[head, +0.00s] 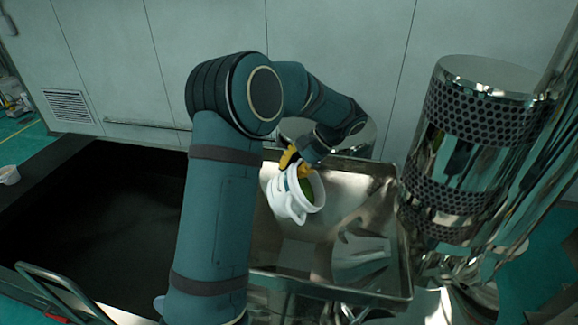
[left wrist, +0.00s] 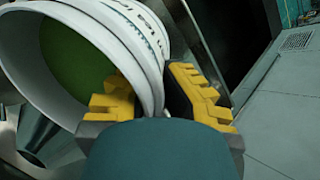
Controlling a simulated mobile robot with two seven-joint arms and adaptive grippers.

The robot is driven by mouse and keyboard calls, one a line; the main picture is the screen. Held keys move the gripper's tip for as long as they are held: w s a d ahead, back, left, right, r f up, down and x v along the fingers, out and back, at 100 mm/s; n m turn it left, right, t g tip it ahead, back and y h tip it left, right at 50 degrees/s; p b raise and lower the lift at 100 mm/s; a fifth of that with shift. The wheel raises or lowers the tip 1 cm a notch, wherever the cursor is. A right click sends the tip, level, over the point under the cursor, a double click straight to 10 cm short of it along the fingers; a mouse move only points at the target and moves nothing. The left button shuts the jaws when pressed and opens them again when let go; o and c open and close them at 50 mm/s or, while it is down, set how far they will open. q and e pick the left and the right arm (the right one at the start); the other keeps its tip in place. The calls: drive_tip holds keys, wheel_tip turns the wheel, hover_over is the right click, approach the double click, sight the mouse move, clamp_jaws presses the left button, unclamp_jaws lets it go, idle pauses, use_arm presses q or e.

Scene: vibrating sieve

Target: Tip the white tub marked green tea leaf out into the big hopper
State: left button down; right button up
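The white tub (head: 291,197) is over the left part of the big metal hopper (head: 340,294) in the head view. It is tilted, its mouth turned to the right, with green showing inside. My left gripper (head: 290,160) has yellow fingers shut on the tub's wall near the rim. In the left wrist view the gripper (left wrist: 155,95) has one finger on each side of the tub's wall (left wrist: 125,45); dark lettering shows in part, too cut off to read. My right gripper is not in view.
A tall shiny cylinder with perforated bands (head: 480,130) stands right of the hopper. A dark table or cart top (head: 100,220) lies to the left, with a small white container (head: 9,175) at its far left. A pale wall stands behind.

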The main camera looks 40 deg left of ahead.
use_arm(q)
drive_tip(key=shift+y, duration=0.3)
drive_tip(key=shift+f+g+y, duration=0.1)
drive_tip(key=shift+g+y, duration=0.8)
drive_tip(key=shift+w+n+g+y, duration=0.1)
drive_tip(key=shift+n+g+y, duration=0.3)
drive_tip(key=shift+g+y, duration=0.5)
drive_tip(key=shift+y, duration=0.4)
